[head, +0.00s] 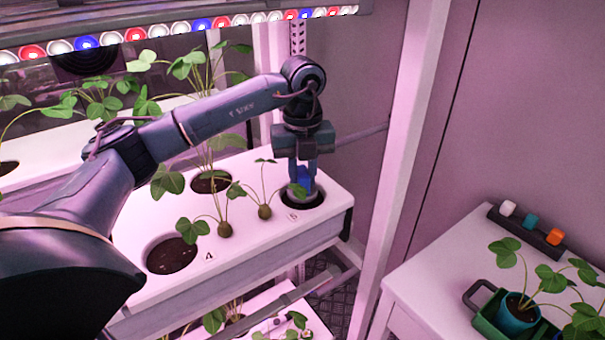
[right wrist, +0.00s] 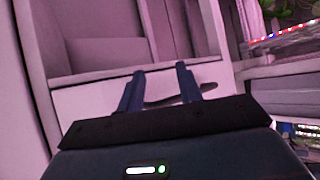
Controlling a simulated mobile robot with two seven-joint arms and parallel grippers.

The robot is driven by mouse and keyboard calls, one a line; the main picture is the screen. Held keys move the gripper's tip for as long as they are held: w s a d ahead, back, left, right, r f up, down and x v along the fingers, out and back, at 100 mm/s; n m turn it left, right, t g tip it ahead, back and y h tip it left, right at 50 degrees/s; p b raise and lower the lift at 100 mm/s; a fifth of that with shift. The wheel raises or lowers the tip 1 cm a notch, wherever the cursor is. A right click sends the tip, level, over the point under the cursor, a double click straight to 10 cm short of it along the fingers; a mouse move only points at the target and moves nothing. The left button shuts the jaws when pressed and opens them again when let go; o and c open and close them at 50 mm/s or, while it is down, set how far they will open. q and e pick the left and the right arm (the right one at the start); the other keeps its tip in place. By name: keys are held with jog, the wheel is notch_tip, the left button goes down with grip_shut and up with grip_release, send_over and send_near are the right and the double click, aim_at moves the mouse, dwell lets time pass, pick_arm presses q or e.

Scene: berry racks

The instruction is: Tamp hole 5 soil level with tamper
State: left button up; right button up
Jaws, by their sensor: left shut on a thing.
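My left gripper (head: 303,172) points straight down at the right end of the white planter tray (head: 330,178) in the head view. It is shut on a blue tamper (head: 304,185), whose upper part shows between the fingers. The tamper's lower end is at the dark round hole 5 (head: 316,201), inside its rim. The soil there is mostly hidden, so I cannot tell its level or whether the tamper touches it. My right gripper (right wrist: 160,80) shows in the right wrist view with its fingers apart and nothing between them.
Hole 4 (head: 172,254) holds dark soil. A light bar (head: 180,30) runs overhead, and a white rack post (head: 405,160) stands at right. A side table (head: 420,285) carries a green caddy (head: 487,318) and a dark holder (head: 525,232).

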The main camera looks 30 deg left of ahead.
pick_arm(q)
jog(key=shift+r+p, duration=1.55)
jog(key=shift+r, duration=0.85)
jog(key=shift+w+d+r+p, duration=0.1)
jog(key=shift+r+p, duration=0.35)
jog(key=shift+r, duration=0.15)
